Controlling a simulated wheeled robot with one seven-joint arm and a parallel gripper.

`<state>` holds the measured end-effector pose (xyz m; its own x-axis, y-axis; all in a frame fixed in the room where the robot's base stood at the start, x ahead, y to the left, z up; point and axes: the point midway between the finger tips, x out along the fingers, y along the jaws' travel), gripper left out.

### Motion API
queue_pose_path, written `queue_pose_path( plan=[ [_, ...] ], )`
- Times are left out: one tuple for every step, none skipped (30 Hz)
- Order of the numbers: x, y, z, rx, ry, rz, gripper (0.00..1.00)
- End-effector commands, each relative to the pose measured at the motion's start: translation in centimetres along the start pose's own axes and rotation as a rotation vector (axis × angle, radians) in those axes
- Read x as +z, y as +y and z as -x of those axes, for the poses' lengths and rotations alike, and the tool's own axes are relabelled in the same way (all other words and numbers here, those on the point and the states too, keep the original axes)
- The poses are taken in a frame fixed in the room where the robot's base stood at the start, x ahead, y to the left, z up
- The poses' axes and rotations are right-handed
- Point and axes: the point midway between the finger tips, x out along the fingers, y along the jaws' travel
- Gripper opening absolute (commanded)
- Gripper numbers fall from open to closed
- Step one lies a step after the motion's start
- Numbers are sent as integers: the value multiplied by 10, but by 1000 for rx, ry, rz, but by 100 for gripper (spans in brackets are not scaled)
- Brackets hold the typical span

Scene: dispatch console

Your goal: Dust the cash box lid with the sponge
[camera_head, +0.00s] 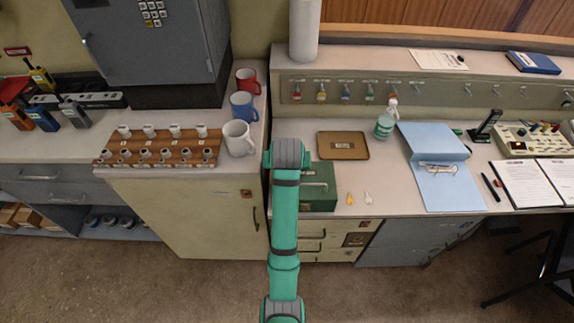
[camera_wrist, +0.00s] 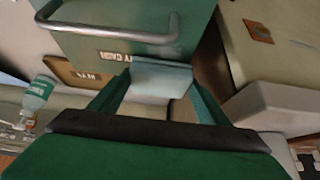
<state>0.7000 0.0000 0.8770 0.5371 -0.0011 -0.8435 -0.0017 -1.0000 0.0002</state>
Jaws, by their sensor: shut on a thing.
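The green cash box (camera_head: 320,196) stands on the desk, just right of my arm, which hides its left part. In the wrist view the box lid (camera_wrist: 115,22) fills the top, with a metal handle (camera_wrist: 110,32) and a partly covered cash label. My gripper (camera_wrist: 158,98) is shut on a pale blue sponge (camera_wrist: 160,77). The sponge overlaps the lid's edge by the label in the wrist view; I cannot tell if it touches. The gripper and sponge are hidden behind my arm in the head view.
A brown tray (camera_head: 343,146) lies behind the box, with a spray bottle (camera_head: 386,120) to its right. Two small tags (camera_head: 351,199) lie right of the box. Mugs (camera_head: 238,137) stand on the cabinet at left. A blue binder (camera_head: 436,165) lies further right.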

Motion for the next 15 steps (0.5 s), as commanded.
queue_pose_path(
  plan=[
    [-4,0,4,0,4,0,45],
    [-5,0,7,0,5,0,45],
    [-7,0,10,0,4,0,45],
    [-8,0,12,0,4,0,45],
    [-10,0,14,0,5,0,45],
    [-12,0,17,0,6,0,45],
    [-14,1,20,1,6,-1,45],
    [-15,1,22,1,5,-1,45],
    [-16,1,24,1,4,-1,45],
    [-18,1,26,1,4,-1,45],
    [-19,1,29,1,5,-1,45],
    [-21,1,32,1,5,-1,45],
    [-23,1,34,1,5,-1,45],
    [-24,1,36,1,5,-1,45],
    [-26,1,39,1,5,-1,45]
  ],
)
